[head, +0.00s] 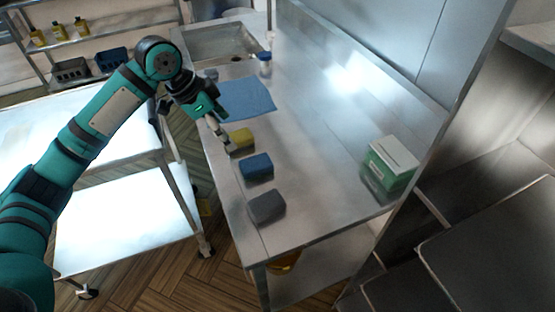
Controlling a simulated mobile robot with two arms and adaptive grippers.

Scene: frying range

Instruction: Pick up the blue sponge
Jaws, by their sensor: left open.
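The blue sponge (257,167) lies on the steel counter (310,185), in the middle of a row of three sponges. A yellow sponge (241,139) lies just behind it and a grey sponge (267,207) lies in front of it. My left gripper (226,143) is open and points down at the counter's left edge, beside the yellow sponge and behind the blue one. It appears apart from the blue sponge. My right gripper is not in view.
A blue cloth (246,98) lies flat behind the sponges, before a sink (222,43). A small bottle (265,63) stands by the sink. A green and white box (389,164) stands at the right against the back panel. A white-topped cart (100,120) stands at the left.

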